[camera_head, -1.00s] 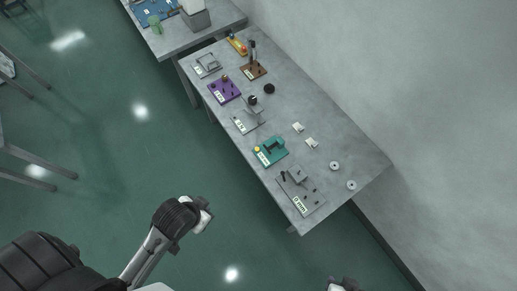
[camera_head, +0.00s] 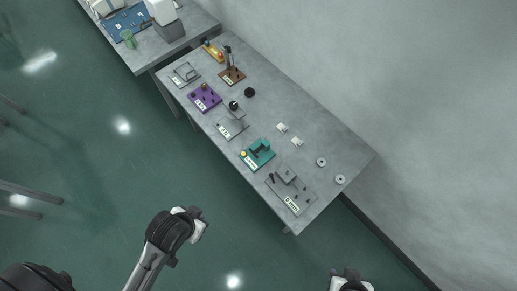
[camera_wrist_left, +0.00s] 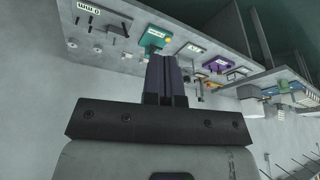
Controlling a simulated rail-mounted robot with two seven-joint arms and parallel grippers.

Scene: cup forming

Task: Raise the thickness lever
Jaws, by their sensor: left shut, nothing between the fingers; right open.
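I cannot tell for sure which part is the thickness lever. Several labelled fixtures stand on the grey table: a brown base with a dark upright (camera_head: 229,60), a purple base (camera_head: 204,98), a teal base (camera_head: 258,154) and a large grey plate (camera_head: 291,191). The teal base also shows in the left wrist view (camera_wrist_left: 153,38). My left gripper (camera_wrist_left: 167,62) is shut and empty, its fingers pointing toward the table and apart from the fixtures. My right gripper (camera_head: 350,281) is open at the bottom edge of the head view, partly cut off and away from the table.
The grey table (camera_head: 335,150) stands along a pale wall. Small white pieces (camera_head: 282,127) and round discs (camera_head: 340,179) lie on its right side. A second table (camera_head: 150,58) with a green cup (camera_head: 128,38) is at the upper left. The green floor before my arms is clear.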

